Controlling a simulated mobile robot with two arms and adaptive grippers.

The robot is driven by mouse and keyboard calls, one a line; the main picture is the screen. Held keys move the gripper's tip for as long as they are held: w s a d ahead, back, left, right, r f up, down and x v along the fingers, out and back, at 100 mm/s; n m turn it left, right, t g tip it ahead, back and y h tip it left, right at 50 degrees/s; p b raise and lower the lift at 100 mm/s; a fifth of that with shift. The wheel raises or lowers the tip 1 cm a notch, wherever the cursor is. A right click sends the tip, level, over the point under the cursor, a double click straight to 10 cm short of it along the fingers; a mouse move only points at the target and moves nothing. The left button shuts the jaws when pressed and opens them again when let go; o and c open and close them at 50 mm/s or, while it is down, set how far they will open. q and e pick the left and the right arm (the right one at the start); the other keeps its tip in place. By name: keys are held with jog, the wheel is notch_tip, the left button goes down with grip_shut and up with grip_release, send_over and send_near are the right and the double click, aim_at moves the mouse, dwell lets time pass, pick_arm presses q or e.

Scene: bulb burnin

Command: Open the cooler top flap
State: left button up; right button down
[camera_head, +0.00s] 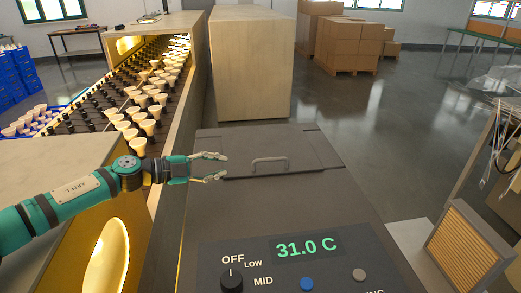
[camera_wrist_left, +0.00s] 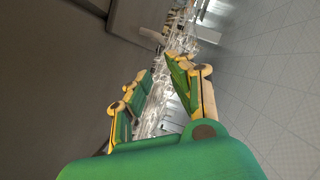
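The cooler (camera_head: 340,215) is a dark grey box in the middle of the head view. Its top flap (camera_head: 305,150) lies flat at the far part of the top, with a grey bar handle (camera_head: 270,163) on it. My left gripper (camera_head: 224,167) reaches in from the left, above the flap's left edge, with its fingers apart and pointing at the handle. A gap shows between the fingertips and the handle. In the left wrist view the fingers (camera_wrist_left: 160,85) are spread with nothing gripped between them. My right gripper is in neither view.
The cooler's front panel has a 31.0 C display (camera_head: 307,246), a knob (camera_head: 232,281) and buttons. A conveyor (camera_head: 120,100) with several bulbs runs on the left. A beige cabinet (camera_head: 250,70) stands behind the cooler. A tan filter panel (camera_head: 468,245) is at the right.

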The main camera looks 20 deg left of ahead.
pick_arm(q)
jog(key=shift+w+a+f, duration=0.1)
jog(key=shift+w+a, duration=0.15)
jog(key=shift+w, duration=0.2)
jog(key=shift+w+d, duration=0.2)
jog(key=shift+d, duration=0.1)
jog(key=p, duration=0.2)
send_near(268, 160)
jog(key=shift+s+d+r, duration=0.1)
jog(key=shift+d+r, duration=0.1)
jog(key=shift+r, duration=0.05)
jog(key=x, duration=0.3)
jog(key=p+x, duration=0.1)
jog(key=x, duration=0.3)
jog(key=p+x, duration=0.1)
jog(key=x, duration=0.2)
jog(key=shift+w+d+f, duration=0.1)
jog(key=shift+w+f, duration=0.25)
jog(key=shift+w+d+f, duration=0.15)
jog(key=shift+w+d, duration=0.1)
jog(key=shift+w, duration=0.1)
grip_shut()
